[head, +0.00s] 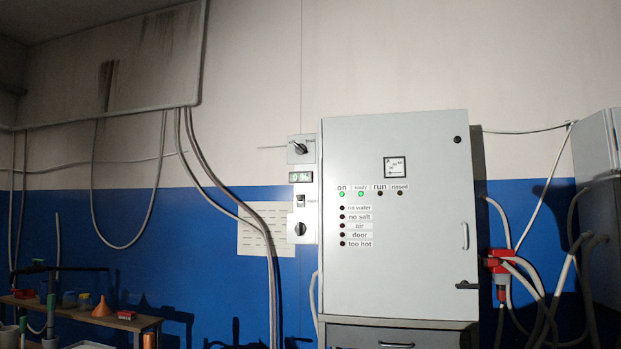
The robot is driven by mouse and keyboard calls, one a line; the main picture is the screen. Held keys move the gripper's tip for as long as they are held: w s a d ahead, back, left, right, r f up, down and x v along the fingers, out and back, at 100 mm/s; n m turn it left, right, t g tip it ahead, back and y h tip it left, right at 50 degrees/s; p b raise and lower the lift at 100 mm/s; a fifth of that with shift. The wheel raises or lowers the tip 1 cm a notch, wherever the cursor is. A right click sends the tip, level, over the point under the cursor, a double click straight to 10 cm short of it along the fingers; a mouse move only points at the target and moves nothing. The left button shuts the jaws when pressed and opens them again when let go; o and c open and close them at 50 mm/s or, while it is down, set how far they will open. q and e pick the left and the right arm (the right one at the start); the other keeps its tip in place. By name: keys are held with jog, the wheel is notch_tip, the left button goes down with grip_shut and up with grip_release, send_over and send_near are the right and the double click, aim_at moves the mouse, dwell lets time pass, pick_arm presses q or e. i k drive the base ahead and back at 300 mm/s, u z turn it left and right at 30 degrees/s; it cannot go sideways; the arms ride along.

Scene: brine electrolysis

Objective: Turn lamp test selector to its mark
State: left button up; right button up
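A narrow grey control strip (311,217) is on the wall at the left of the large grey cabinet. At its top is a dark rotary selector (300,148) on a small plate, with small labels at its upper left and upper right that are too small to read surely. Its pale pointer lies at a slant, toward upper left and lower right. A second dark rotary knob (300,229) sits lower on the strip, and its pointer looks near upright. I cannot tell for certain which knob is the lamp test selector. Neither of my grippers shows in the head view.
The cabinet (400,290) has a meter (394,167), green lit lamps by "on" and "ready", and dark lamps below. A display (301,177) and a switch (301,201) sit between the knobs. A cluttered bench (110,319) stands lower left. Cables hang on both sides.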

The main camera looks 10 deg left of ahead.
aim_at(300, 149)
jog(key=i, duration=1.3)
jog(key=u, duration=0.95)
jog(key=i, duration=1.3)
jog(key=u, duration=0.7)
